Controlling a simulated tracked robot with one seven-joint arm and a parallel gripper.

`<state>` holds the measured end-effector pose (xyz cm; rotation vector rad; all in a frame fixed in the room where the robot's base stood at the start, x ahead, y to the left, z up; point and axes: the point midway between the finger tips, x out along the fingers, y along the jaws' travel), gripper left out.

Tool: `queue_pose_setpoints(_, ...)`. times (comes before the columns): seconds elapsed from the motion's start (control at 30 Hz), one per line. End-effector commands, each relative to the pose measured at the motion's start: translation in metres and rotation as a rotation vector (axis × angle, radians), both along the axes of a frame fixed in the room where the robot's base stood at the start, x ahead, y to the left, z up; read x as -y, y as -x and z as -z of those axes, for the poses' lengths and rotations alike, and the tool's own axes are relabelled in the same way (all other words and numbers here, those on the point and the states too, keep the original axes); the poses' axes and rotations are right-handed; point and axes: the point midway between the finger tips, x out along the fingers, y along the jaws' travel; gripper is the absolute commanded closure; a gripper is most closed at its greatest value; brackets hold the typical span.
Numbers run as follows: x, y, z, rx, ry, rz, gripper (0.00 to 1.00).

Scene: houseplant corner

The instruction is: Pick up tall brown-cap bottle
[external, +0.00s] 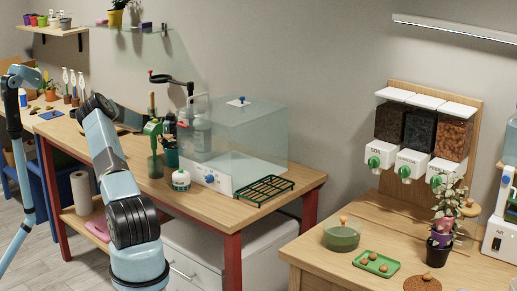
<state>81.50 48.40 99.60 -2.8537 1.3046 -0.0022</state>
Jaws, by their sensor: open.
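A group of bottles and jars stands on the long wooden bench, left of the clear box. In it a dark green jar (171,154) stands near a green spray-type head (153,128). A round white bottle with a green top (181,180) stands in front of them. My light-blue arm rises at the left foreground and ends in a dark joint at the bench's left part.
A clear box (250,135) and a green wire rack (263,190) take up the right of the bench (308,178). A second table (310,253) holds a green bowl (341,236), a green tray (376,263) and a potted plant (443,215). Dispensers (408,160) hang on the wall.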

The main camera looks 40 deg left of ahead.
Motion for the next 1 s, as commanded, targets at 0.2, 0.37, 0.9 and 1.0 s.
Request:
queue_pose_setpoints(0.2,0.012,-0.007,0.001,-0.001,0.001,0.001,0.0)
queue_pose_setpoints(0.37,0.031,-0.019,0.002,-0.001,-0.001,0.002,0.0)
queue_pose_setpoints(0.9,0.042,-0.03,0.002,0.001,-0.001,-0.001,0.15)
queue_pose_setpoints(1.0,0.042,-0.03,0.002,0.001,-0.001,-0.001,0.25)
